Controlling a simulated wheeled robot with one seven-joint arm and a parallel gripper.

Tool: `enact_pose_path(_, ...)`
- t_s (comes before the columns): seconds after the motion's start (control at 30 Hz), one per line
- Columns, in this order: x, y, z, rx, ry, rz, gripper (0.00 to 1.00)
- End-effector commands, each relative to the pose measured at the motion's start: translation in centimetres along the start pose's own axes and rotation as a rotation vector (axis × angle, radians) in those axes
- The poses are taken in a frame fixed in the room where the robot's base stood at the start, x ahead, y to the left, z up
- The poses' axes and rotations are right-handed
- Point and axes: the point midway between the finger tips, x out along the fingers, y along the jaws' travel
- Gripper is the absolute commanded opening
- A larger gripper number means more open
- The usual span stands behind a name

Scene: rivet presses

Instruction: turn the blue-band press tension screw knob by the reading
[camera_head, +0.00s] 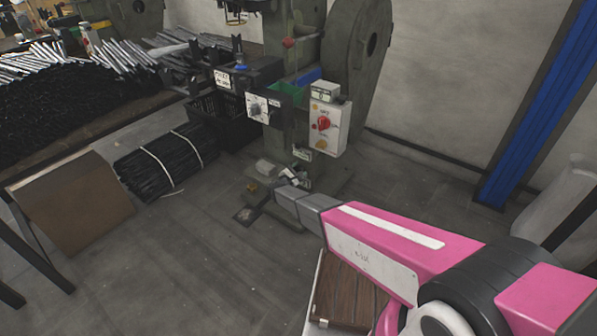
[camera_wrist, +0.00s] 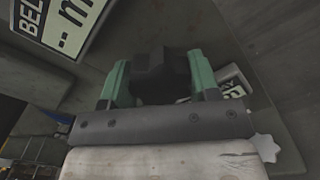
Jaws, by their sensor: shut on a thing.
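My gripper (camera_wrist: 157,72) shows in the wrist view with its two green fingers on either side of a dark, blocky knob (camera_wrist: 162,88). It is shut on this knob, which hides part of what lies behind it. A white sign (camera_wrist: 68,22) at the upper left reads "BEL" and "-- m", cut off by the frame edge. In the head view the press (camera_head: 337,62) stands at the top middle, with a blue patch (camera_head: 308,77) on it. My pink arm reaches to its base, and the fingers and knob are too small to tell there.
Black rod bundles (camera_head: 165,163) lie on the floor at left, near a brown board (camera_head: 75,200). A blue post (camera_head: 535,100) stands at right. A small pale label (camera_wrist: 233,82) sits beside the right finger.

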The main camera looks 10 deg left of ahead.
Motion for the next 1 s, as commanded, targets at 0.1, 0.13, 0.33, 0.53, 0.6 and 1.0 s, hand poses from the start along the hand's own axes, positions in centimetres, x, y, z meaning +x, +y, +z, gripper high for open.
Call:
enact_pose_path(0.1,-0.07,-0.04,0.01,0.112,0.001,0.000,0.32)
enact_pose_path(0.13,-0.07,-0.05,0.01,0.140,0.001,0.000,0.32)
enact_pose_path(0.33,-0.08,-0.08,0.00,0.330,0.001,0.000,0.32)
enact_pose_path(0.53,-0.08,-0.11,0.00,0.520,0.000,0.000,0.32)
enact_pose_path(0.6,-0.08,-0.12,-0.01,0.585,0.000,0.000,0.32)
enact_pose_path(1.0,-0.10,-0.18,-0.03,0.901,0.000,-0.001,0.32)
